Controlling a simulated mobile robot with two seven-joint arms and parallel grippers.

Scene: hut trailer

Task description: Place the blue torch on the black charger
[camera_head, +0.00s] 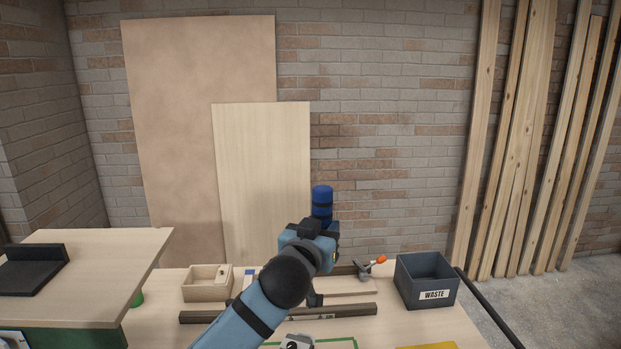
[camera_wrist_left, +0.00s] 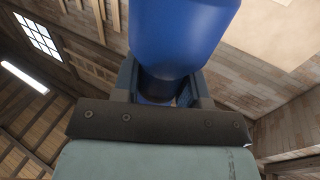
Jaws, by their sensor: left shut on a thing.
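The blue torch (camera_head: 322,200) stands roughly upright above my left gripper (camera_head: 319,228), in front of the brick wall. The left wrist view shows the torch (camera_wrist_left: 178,35) close up between the two fingers of the left gripper (camera_wrist_left: 160,85), which is shut on it. Its lower part is partly hidden by the fingers. A black block with a raised back, which looks like the black charger (camera_head: 30,278), sits on the raised wooden surface (camera_head: 98,262) at the left. The torch is well to the right of it and apart from it. I cannot make out my right gripper.
On the workbench stand a small wooden box (camera_head: 207,291), a clamp-like tool with an orange tip (camera_head: 370,268) and a grey waste bin (camera_head: 426,283). A dark bar (camera_head: 345,310) lies along the bench. Boards lean on the wall behind.

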